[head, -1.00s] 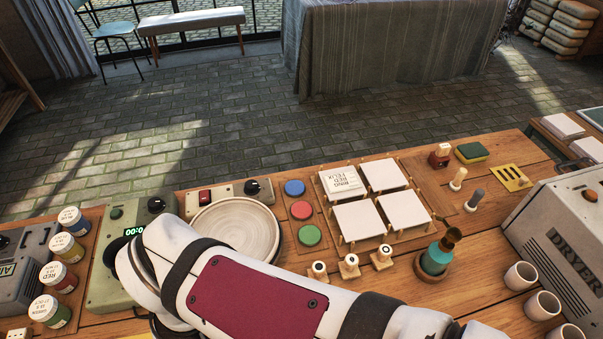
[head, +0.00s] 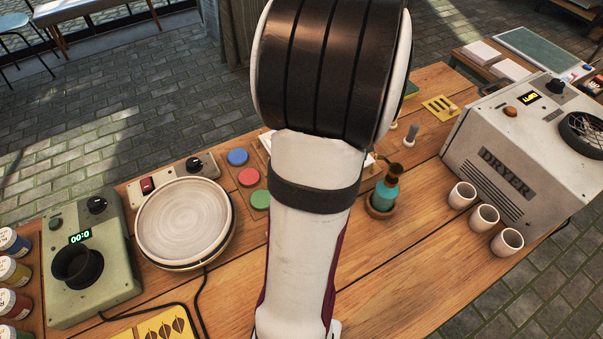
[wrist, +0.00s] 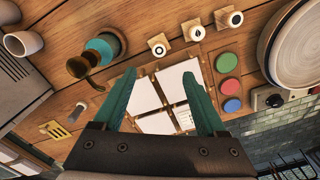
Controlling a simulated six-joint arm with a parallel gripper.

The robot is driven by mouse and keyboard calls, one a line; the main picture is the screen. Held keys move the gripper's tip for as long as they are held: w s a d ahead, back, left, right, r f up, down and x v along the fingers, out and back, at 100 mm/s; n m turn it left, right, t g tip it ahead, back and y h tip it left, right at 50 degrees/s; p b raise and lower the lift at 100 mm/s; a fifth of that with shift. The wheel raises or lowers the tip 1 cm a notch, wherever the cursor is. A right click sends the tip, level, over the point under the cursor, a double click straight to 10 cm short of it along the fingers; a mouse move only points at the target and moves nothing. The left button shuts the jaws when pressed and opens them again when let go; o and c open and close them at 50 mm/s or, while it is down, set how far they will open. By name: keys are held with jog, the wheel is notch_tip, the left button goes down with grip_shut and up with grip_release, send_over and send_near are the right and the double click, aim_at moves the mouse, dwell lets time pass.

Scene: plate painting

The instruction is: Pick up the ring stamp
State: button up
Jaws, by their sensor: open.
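Three small wooden stamps with pale tops stand in a row in the upper middle of the wrist view: a left stamp (wrist: 158,45), a middle stamp (wrist: 194,30) and a right stamp (wrist: 229,17). Each top bears a small dark mark. The marks are too small to tell surely which is the ring stamp. My gripper (wrist: 160,75) has teal fingers spread apart, with nothing between them. It hangs over the white tiles, short of the stamp row. In the head view my arm hides the stamps, and my gripper is not visible.
White tiles (wrist: 177,76) lie on a low rack. Beside them are a teal bottle (head: 387,193), cups (head: 462,195), the dryer (head: 520,150), a round turntable (head: 184,222) and coloured buttons (head: 249,177). Bare wood (head: 400,285) is free at the front.

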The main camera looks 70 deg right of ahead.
jog(key=f, duration=1.4)
jog(key=shift+d+f, duration=0.2)
grip_shut()
